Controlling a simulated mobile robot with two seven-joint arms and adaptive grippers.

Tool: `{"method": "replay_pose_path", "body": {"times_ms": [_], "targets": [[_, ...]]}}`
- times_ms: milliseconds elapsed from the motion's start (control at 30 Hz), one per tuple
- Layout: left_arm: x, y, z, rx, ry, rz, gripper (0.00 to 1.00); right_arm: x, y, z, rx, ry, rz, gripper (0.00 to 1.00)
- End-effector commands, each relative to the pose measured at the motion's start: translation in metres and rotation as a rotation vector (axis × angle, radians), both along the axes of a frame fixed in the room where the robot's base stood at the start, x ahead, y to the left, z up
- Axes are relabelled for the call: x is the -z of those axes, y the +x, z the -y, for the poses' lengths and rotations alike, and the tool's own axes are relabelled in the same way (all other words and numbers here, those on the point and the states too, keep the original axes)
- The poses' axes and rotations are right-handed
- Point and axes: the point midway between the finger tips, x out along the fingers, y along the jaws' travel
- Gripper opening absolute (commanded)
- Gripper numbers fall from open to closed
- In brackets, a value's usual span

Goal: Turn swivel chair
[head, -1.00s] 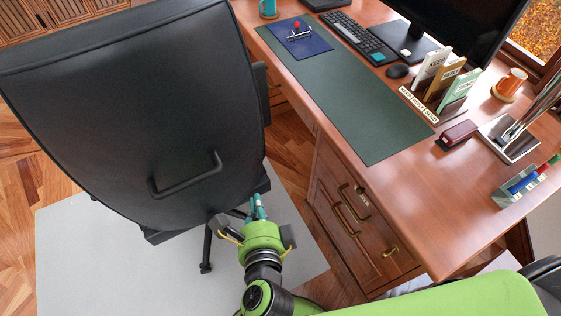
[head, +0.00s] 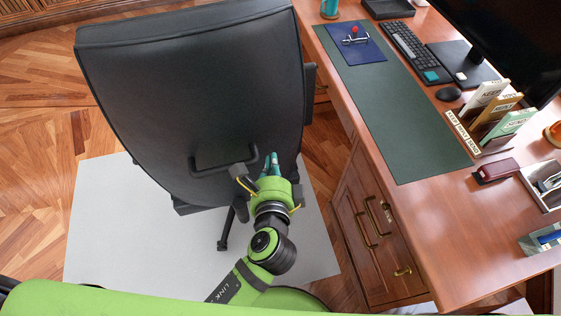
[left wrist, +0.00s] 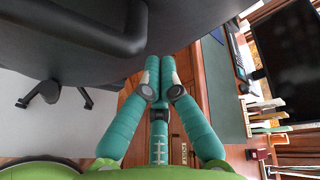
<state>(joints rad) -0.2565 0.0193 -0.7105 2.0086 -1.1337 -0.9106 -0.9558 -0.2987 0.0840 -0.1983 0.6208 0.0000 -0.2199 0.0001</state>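The black swivel chair (head: 190,90) stands with its back towards me, left of the desk. A black bar handle (head: 225,160) is fixed low on its backrest. It also shows at the upper left of the left wrist view (left wrist: 110,40). My left gripper (head: 270,163) has its teal fingers together, with nothing visible between them. It is in front of the lower right of the backrest, right of the handle. In the left wrist view the fingertips (left wrist: 160,65) point at the chair's dark underside edge. I cannot tell whether they touch it. My right gripper is out of view.
The wooden desk (head: 440,225) with its drawers stands close on the right, with a narrow gap to the chair. The chair stands on a pale floor mat (head: 120,235). Floor is clear on the left.

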Motion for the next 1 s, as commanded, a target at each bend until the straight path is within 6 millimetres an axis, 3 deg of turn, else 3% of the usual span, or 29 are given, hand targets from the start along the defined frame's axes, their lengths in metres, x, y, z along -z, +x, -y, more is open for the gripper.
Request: {"method": "replay_pose_path", "body": {"times_ms": [533, 800, 1000], "targets": [[-0.005, -0.009, -0.010, 0.000, 0.001, -0.001, 0.00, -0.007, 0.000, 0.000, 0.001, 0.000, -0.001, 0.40], [-0.007, -0.029, -0.047, -0.003, 0.004, -0.001, 0.00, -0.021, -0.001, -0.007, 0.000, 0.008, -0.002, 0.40], [-0.006, -0.031, -0.051, -0.001, 0.000, 0.004, 0.00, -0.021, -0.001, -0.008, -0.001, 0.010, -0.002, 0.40]]}}
